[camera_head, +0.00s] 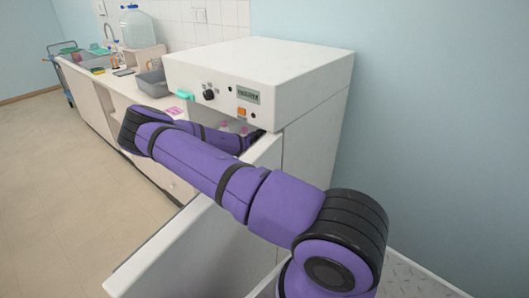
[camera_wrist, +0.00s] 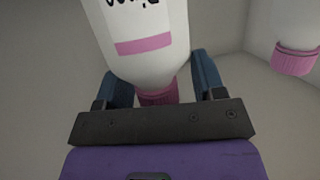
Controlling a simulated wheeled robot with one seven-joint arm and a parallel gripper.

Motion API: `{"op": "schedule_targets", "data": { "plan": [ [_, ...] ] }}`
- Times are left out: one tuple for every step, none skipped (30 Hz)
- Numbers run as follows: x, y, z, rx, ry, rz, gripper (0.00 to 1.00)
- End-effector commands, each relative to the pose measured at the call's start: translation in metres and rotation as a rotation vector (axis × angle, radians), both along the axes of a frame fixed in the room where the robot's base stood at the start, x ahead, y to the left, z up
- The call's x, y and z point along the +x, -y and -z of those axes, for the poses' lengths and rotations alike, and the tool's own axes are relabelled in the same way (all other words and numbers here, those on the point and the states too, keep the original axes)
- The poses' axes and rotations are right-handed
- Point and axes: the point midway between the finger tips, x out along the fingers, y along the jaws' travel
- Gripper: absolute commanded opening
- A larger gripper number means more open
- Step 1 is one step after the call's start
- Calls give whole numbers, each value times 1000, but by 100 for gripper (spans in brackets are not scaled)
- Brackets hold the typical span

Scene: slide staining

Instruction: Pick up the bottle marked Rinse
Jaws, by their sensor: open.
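A white bottle (camera_wrist: 135,28) with a pink band and a pink cap fills the upper middle of the wrist view, cap towards the bottom of the picture. Dark handwriting on it is upside down and cut off by the top edge, so I cannot read the whole word. My gripper (camera_wrist: 155,75) is open, with one blue finger on each side of the bottle's cap end. I cannot tell whether either finger touches it.
A second white bottle with a pink cap (camera_wrist: 295,60) stands to the right in the wrist view. In the head view, a white cabinet (camera_head: 310,65) has its front door (camera_head: 190,250) open. A grey bin (camera_head: 153,82) stands on the counter left of it.

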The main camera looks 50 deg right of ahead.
Motion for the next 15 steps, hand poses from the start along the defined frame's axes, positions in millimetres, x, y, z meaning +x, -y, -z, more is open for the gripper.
{"op": "schedule_targets", "data": {
  "plan": [
    [0,0,0,0,0,0,63],
    [0,0,0,0,0,0,63],
    [0,0,0,0,0,0,63],
    [0,0,0,0,0,0,56],
    [0,0,0,0,0,0,49],
    [0,0,0,0,0,0,40],
    [0,0,0,0,0,0,33],
    [0,0,0,0,0,0,26],
    [0,0,0,0,0,0,17],
    [0,0,0,0,0,0,10],
    [0,0,0,0,0,0,3],
    [0,0,0,0,0,0,0],
    [0,0,0,0,0,0,0],
    [0,0,0,0,0,0,0],
    [0,0,0,0,0,0,0]
  ]
}}
